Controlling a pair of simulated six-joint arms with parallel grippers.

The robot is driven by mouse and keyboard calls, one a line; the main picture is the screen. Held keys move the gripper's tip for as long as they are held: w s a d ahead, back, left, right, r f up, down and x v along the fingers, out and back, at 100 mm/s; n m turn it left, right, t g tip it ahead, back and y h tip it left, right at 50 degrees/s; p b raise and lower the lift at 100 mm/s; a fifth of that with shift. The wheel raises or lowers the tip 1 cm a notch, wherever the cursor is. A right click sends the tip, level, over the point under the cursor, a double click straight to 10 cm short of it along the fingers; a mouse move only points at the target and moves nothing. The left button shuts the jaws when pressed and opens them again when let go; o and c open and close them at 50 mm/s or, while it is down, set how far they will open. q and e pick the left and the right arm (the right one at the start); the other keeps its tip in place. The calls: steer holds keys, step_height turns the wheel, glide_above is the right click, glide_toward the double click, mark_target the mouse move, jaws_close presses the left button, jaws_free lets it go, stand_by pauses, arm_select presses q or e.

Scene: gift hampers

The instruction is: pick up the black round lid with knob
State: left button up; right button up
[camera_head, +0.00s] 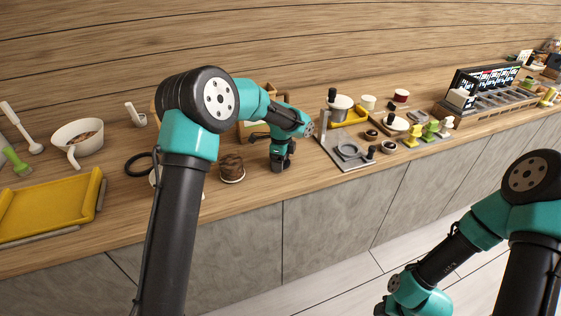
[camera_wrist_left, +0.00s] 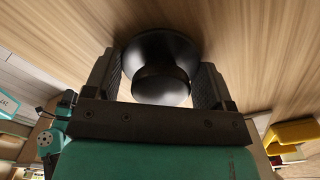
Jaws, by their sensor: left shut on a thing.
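The black round lid with knob (camera_wrist_left: 160,52) shows in the left wrist view, between the two fingers of my left gripper (camera_wrist_left: 160,85). The fingers are shut on it, one on each side of the knob (camera_wrist_left: 160,85). The lid's disc lies beyond the knob, close to the wooden surface; I cannot tell whether it touches. In the head view my left gripper (camera_head: 281,163) points down at the counter's front part, and the lid is hidden there. My right arm hangs at the lower right, off the counter, and its fingers are not clearly visible.
A brown round item (camera_head: 231,168) stands just left of my left gripper on the wooden counter (camera_head: 250,197). A grey stand (camera_head: 349,151) is to the right. A yellow tray (camera_head: 48,209), a white bowl (camera_head: 77,138) and a black ring (camera_head: 138,164) are further left.

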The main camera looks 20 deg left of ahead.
arm_select(q)
steer(key=shift+r, duration=0.55)
step_height(320, 180, up, 3)
steer(key=shift+f, duration=0.2)
steer(key=s+d+r, duration=0.1)
steer(key=s+d, duration=0.3)
steer(key=s, duration=1.1)
steer(key=shift+s+d+r, duration=0.15)
steer(key=shift+s, duration=0.05)
steer(key=w+a+r+n, duration=0.2)
steer(key=a+r, duration=0.4)
steer(key=a, duration=0.3)
steer(key=w+a+r+n, duration=0.3)
steer(key=a+r, duration=0.3)
steer(key=a, duration=0.3)
steer(key=shift+w+a+r+n, duration=0.3)
steer(key=shift+a+r+n, duration=0.05)
steer(key=shift+n, duration=0.15)
steer(key=shift+f, duration=0.1)
